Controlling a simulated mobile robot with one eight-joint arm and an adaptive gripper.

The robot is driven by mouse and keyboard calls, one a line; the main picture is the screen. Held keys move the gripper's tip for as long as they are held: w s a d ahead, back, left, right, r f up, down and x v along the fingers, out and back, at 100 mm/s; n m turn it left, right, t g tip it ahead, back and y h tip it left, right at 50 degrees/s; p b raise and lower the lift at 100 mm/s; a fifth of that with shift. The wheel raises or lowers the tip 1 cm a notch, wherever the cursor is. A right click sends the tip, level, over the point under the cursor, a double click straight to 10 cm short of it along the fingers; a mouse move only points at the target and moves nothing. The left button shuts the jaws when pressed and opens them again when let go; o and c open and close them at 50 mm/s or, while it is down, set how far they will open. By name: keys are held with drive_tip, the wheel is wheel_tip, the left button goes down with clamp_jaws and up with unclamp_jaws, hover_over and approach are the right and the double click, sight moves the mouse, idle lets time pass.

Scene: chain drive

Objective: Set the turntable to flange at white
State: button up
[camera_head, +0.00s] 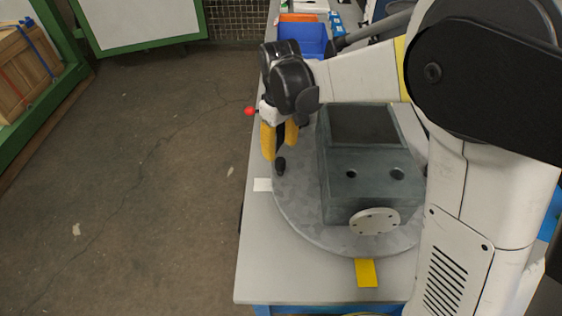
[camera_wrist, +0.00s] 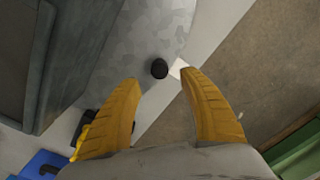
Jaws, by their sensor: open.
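The turntable (camera_head: 300,215) is a round grey disc on a bench. It carries a dark grey-green housing (camera_head: 338,185) with a pale round flange (camera_head: 374,221) on its near face. The flange faces the yellow mark (camera_head: 366,272) at the near edge. The white mark (camera_head: 262,184) lies at the disc's left side. A black knob (camera_head: 280,167) stands on the disc's rim near the white mark. My gripper (camera_head: 280,150) is open and empty above the knob. In the wrist view the knob (camera_wrist: 159,68) shows just beyond and between the yellow fingertips, beside the white mark (camera_wrist: 178,68).
A red ball (camera_head: 250,111) shows just left of my gripper. A blue bin (camera_head: 303,38) stands at the bench's far end. The housing stands close to the right of my gripper. Open concrete floor (camera_head: 140,190) lies left of the bench.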

sight(280, 160)
wheel_tip(280, 160, down, 7)
drive_tip(key=shift+b, duration=1.1)
drive_tip(key=shift+c, duration=0.2)
clamp_jaws()
